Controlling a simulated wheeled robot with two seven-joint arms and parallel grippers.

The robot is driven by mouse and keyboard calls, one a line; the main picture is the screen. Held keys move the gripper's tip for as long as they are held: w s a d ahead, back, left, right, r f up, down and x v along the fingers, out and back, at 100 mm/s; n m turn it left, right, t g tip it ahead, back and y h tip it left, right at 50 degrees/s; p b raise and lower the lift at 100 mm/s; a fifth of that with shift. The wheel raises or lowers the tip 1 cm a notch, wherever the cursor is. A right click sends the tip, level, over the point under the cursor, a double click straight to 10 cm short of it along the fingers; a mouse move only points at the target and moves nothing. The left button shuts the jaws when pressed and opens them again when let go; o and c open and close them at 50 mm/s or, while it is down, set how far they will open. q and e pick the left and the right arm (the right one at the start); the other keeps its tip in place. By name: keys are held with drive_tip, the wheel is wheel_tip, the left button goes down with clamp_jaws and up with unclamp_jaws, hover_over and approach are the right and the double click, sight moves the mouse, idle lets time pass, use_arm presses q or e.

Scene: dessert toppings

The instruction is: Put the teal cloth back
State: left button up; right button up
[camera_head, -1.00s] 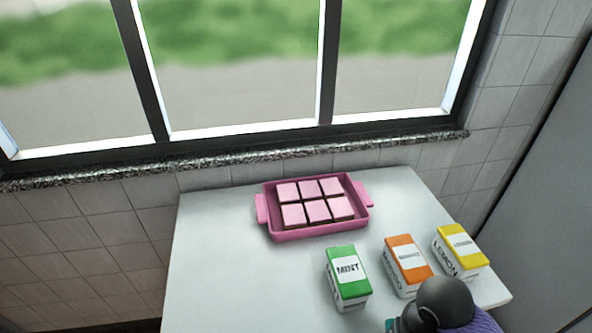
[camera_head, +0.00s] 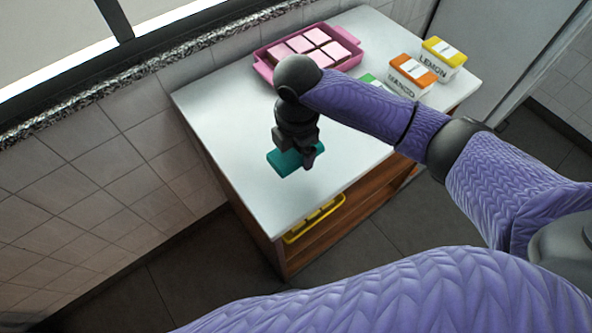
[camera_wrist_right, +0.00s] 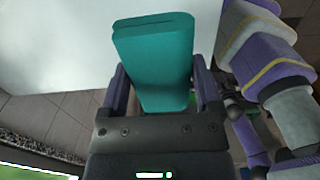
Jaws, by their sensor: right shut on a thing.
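The teal cloth (camera_head: 284,161) is a folded, flat block at the left front part of the white tabletop in the head view. It fills the middle of the right wrist view (camera_wrist_right: 155,60). My right gripper (camera_head: 308,155) points down over the table and is shut on the cloth, with a finger on each side of it. I cannot tell whether the cloth touches the tabletop or hangs just above it. The gripper hides part of the cloth in the head view. My left gripper is not in view.
A pink tray (camera_head: 262,69) with pink-topped squares stands at the back. The green carton (camera_head: 369,79), mostly hidden by my arm, the orange mango carton (camera_head: 412,72) and the yellow lemon carton (camera_head: 444,52) stand right. A yellow tray (camera_head: 313,219) sits on the shelf below. The left tabletop (camera_head: 215,100) is clear.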

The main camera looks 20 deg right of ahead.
sight(296, 175)
wheel_tip(296, 175, down, 7)
drive_tip(key=shift+r+b, duration=0.1)
drive_tip(key=shift+b, duration=0.95)
drive_tip(key=shift+f, duration=0.4)
drive_tip(key=shift+r, duration=0.15)
drive_tip(key=o, duration=1)
wheel_tip(296, 175, up, 11)
drive_tip(key=p, duration=0.4)
drive_tip(key=shift+r, duration=0.55)
